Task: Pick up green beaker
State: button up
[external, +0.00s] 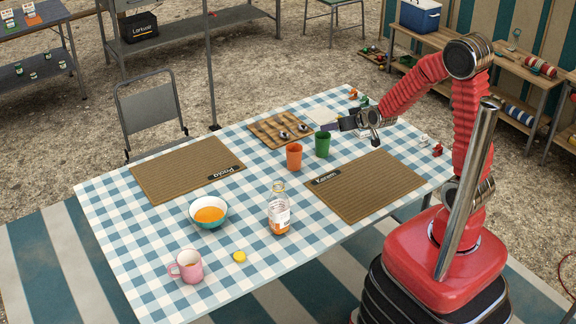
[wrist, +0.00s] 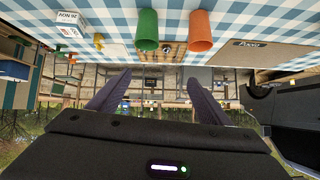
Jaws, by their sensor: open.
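The green beaker (external: 322,145) stands upright on the blue-and-white checked table, just right of the orange beaker (external: 294,158) in the external view. My gripper (external: 334,125) is open and empty, reaching in from the right at about the height of the green beaker's rim or above it, apart from it as far as I can tell. In the wrist view, which is upside down, the green beaker (wrist: 147,30) and the orange beaker (wrist: 200,30) hang at the top, above my two spread purple-grey fingers (wrist: 159,77). The green beaker is not between the fingers.
A board with game pieces (external: 267,130) lies behind the beakers. A placemat (external: 368,186) lies in front right, another (external: 188,184) at left. A glass bottle (external: 279,212), a bowl (external: 208,213) and a pink mug (external: 188,267) stand nearer the front. Small pieces lie at the right edge.

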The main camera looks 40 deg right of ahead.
jog(key=t+h, duration=0.2)
send_near(319, 136)
jog(key=v, duration=0.3)
jog(key=shift+s+f+m+t, duration=0.1)
jog(key=shift+f+m+t, duration=0.2)
jog(key=shift+f, duration=0.15)
jog(key=shift+x, duration=4.3)
jog(key=shift+x, duration=2.55)
